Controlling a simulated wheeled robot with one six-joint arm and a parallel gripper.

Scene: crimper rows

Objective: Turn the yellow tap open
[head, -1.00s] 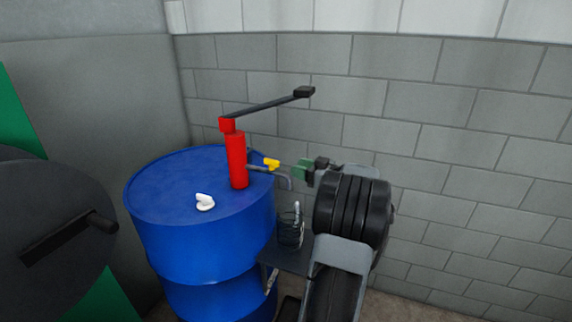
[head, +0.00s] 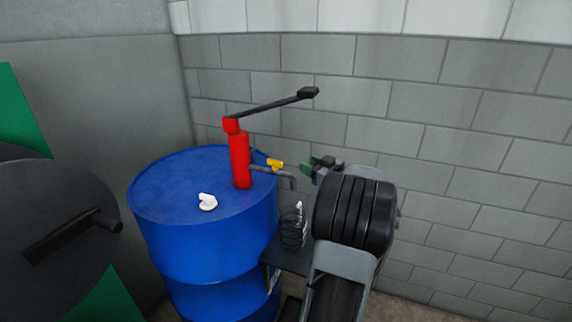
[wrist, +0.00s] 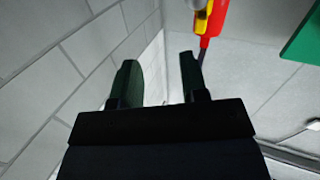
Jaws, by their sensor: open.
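The yellow tap (head: 275,164) sits on the grey spout pipe of a red hand pump (head: 240,160). The pump stands on top of a blue drum (head: 165,185). My gripper (head: 315,165) is just right of the tap in the head view, apart from it, with green-tipped fingers spread and nothing between them. In the wrist view my gripper (wrist: 158,62) shows two separate dark green fingers. There, a yellow part (wrist: 200,22) and the red pump (wrist: 215,20) show at the top, beyond the right finger. The far side of the tap is hidden.
A black crank arm (head: 270,103) reaches right from the pump top, above my gripper. A white cap (head: 207,202) lies on the drum. A glass jar (head: 293,232) stands on a dark shelf (head: 290,257) under the spout. A grey block wall (head: 450,130) is behind.

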